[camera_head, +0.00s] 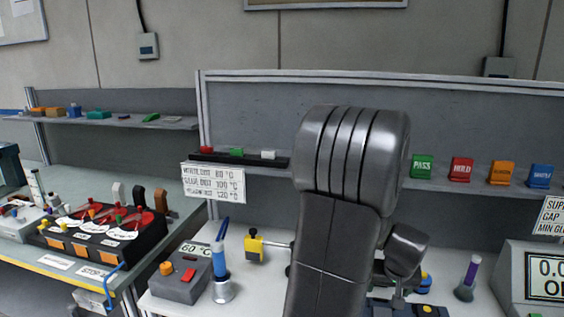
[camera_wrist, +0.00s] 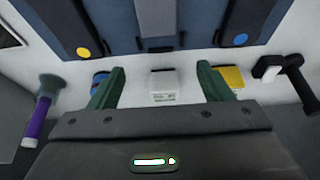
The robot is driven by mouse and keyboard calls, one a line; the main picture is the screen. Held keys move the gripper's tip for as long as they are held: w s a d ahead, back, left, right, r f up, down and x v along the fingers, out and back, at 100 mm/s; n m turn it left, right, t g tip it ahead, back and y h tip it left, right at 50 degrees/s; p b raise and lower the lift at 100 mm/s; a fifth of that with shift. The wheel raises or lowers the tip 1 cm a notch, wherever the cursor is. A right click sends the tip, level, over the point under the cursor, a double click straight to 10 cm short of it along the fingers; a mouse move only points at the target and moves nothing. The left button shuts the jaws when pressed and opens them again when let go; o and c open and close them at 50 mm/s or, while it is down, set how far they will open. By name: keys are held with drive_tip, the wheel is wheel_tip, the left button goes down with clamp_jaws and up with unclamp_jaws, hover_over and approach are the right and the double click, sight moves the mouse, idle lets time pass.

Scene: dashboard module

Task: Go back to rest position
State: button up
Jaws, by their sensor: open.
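My gripper (camera_wrist: 160,82) is open in the wrist view, with its two green fingers spread apart. A small white block (camera_wrist: 163,84) with a printed label shows between the fingers and appears untouched. A blue piece (camera_wrist: 100,77) shows by the left finger and a yellow block (camera_wrist: 231,77) by the right finger. In the head view my dark arm rises over the middle of the white bench, and it hides my gripper and the bench behind it.
A grey box with a red button (camera_head: 183,274), a blue-handled tool in a holder (camera_head: 221,272) and a yellow clamp-like tool (camera_head: 254,246) stand left of my arm. A purple-handled tool (camera_head: 467,278) and a display unit (camera_head: 540,280) stand right. A shelf behind holds coloured blocks, including green PASS (camera_head: 421,167).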

sight(382, 310)
wheel_tip(382, 310, down, 6)
drive_tip(key=shift+f, duration=0.1)
drive_tip(key=shift+r, duration=0.3)
drive_tip(key=shift+v, duration=1.15)
drive_tip(key=shift+b+v, duration=0.3)
drive_tip(key=shift+v, duration=0.55)
drive_tip(key=shift+s, duration=0.1)
drive_tip(key=shift+s+a, duration=0.1)
drive_tip(key=shift+a, duration=0.05)
